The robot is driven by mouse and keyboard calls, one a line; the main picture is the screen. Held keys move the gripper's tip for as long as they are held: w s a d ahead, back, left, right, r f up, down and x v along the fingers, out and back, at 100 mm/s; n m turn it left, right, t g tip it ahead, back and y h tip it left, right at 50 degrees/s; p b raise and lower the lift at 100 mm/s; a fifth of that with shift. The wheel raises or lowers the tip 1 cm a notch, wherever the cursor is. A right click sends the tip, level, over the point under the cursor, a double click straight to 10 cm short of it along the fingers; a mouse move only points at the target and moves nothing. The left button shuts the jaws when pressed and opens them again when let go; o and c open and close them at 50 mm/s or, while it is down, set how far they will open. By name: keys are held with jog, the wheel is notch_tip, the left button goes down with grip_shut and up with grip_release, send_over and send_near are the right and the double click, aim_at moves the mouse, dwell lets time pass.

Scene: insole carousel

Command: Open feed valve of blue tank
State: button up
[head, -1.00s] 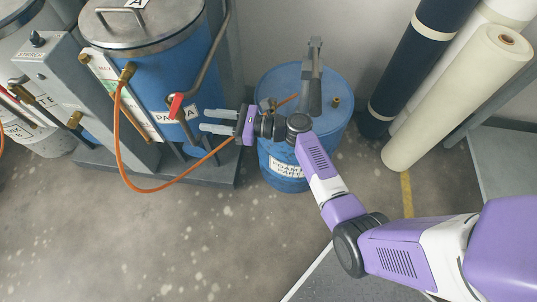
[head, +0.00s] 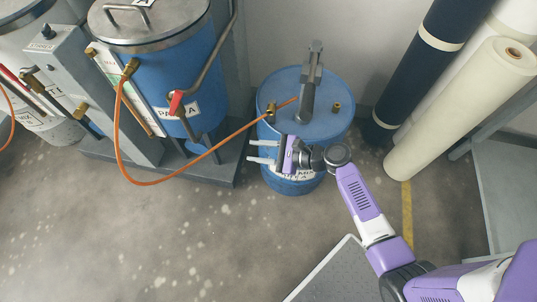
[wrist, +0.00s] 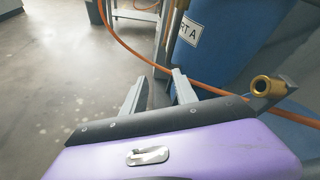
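The blue tank (head: 188,62) labelled PART A stands at upper left in the head view, with a steel lid. Its blue side also shows in the wrist view (wrist: 238,35). A red-handled valve (head: 176,104) sits low on its front, the handle slanting steeply downward. My gripper (head: 251,151) is in front of the blue drum, right of and lower in the picture than the red handle, clear of it. Its two fingers are apart with nothing between them. In the wrist view, the fingers (wrist: 158,88) are also apart. The red handle is not discernible there.
An orange hose (head: 147,184) loops from the tank to the blue drum (head: 320,122). A brass fitting (wrist: 266,86) is near my gripper's right side in the wrist view. Rolls (head: 457,110) stand at right. A grey cabinet (head: 95,85) stands left of the tank. Front floor is open.

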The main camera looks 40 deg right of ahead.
jog(key=shift+s+d+f+n+h, duration=0.15)
jog(key=shift+s+d+f+n, duration=0.1)
jog(key=shift+s, duration=0.25)
jog(key=shift+s+d+f+n+h, duration=0.15)
jog(key=shift+s+f, duration=0.1)
jog(key=shift+s, duration=0.25)
jog(key=shift+c, duration=0.2)
